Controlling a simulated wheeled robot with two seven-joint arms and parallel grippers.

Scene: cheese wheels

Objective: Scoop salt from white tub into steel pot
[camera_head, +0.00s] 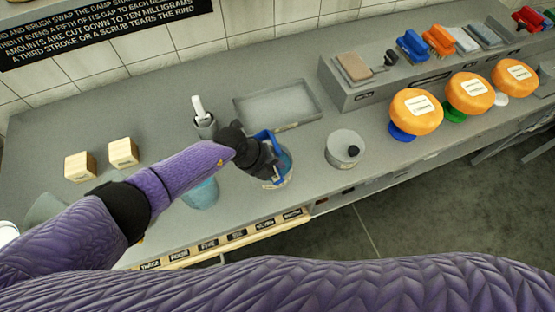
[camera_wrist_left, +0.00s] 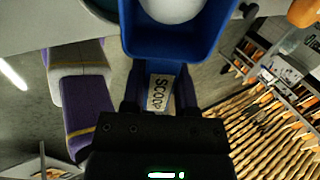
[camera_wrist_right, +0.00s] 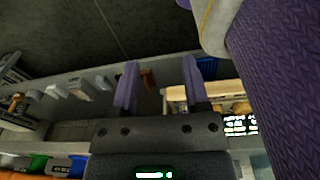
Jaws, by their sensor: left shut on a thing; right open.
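My left gripper (camera_head: 262,155) is shut on the handle of a blue scoop (camera_wrist_left: 158,45), labelled "SCOOP" in the left wrist view. A pale rounded mass (camera_wrist_left: 172,8) shows inside the scoop's rim; I cannot tell whether it is salt. In the head view the scoop is over a round tub (camera_head: 284,180) at the counter's front, mostly hidden by my gripper; its contents are unclear. The grey steel pot (camera_head: 341,142) stands to the right, with a black knob showing at its top. My right gripper (camera_wrist_right: 161,80) is open and empty, away from these things.
A shallow grey tray (camera_head: 278,105) lies behind. A cup with a white-handled tool (camera_head: 200,112) and two wooden blocks (camera_head: 80,166) stand left. A teal container (camera_head: 202,194) is beside my left forearm. Orange-topped stands (camera_head: 415,110) line the right. Counter around the pot is clear.

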